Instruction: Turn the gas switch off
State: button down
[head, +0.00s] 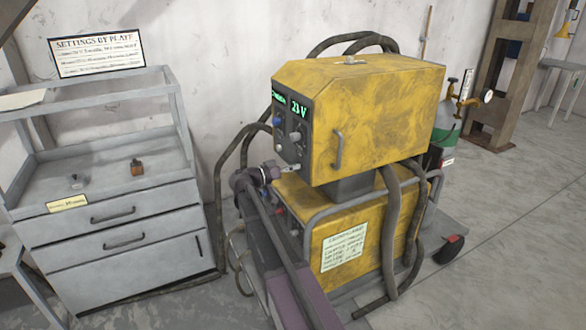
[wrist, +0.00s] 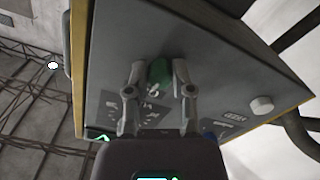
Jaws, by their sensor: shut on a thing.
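The yellow machine's upper unit (head: 378,110) carries a dark front panel (head: 291,128) with a lit green display. In the wrist view the panel (wrist: 205,60) fills the middle, and a green knob (wrist: 160,72) sits between my two fingertips. It appears to be the gas switch, but its label is not readable. My gripper (wrist: 160,90) is shut on this green knob, with a finger on each side. In the head view my gripper (head: 289,169) is at the lower part of the panel; the knob is hidden there.
A pale knob (wrist: 262,104) and a blue knob (wrist: 208,138) are near my gripper on the panel. Thick cables (head: 391,235) loop around the machine. A grey drawer cabinet (head: 125,238) stands at left, a gas cylinder (head: 446,118) behind at right. Floor at right is clear.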

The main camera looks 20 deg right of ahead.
jog(key=n, duration=1.2)
jog(key=shift+n, duration=0.3)
dwell(0.3)
jog(key=shift+c, duration=2.4)
grip_release()
jog(key=shift+d, duration=0.1)
jog(key=a, duration=1.2)
jog(key=shift+s, duration=0.2)
